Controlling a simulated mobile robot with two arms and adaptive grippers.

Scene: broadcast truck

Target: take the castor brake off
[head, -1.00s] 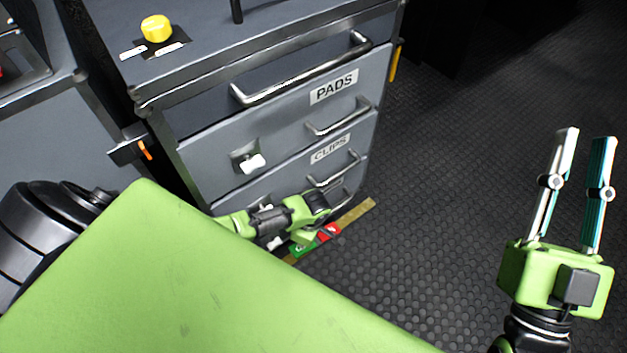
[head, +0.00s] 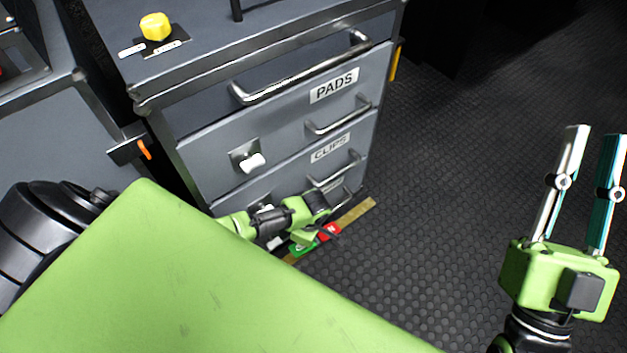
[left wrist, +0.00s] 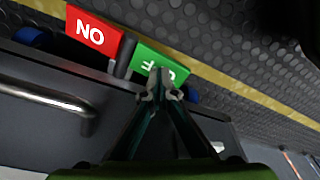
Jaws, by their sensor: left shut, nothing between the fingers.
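The castor brake is a pedal at the foot of the drawer cabinet, with a red ON half (head: 329,231) and a green OFF half (head: 303,249). In the left wrist view the red half (left wrist: 92,31) reads upside down, and the green half (left wrist: 157,61) is partly hidden by my fingertips. My left gripper (left wrist: 157,90) is shut and empty, its tips over or against the green half; I cannot tell whether they touch. In the head view the left arm reaches low beside the cabinet front. My right gripper (head: 596,133) is open and empty, raised over the floor at right.
The grey cabinet has drawers marked PADS (head: 334,86) and CLIPS (head: 331,147), with protruding bar handles. A yellow knob (head: 155,27) is on its top. A yellow strip (head: 357,212) runs along the floor by the cabinet. The dark studded floor (head: 440,190) at right is clear.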

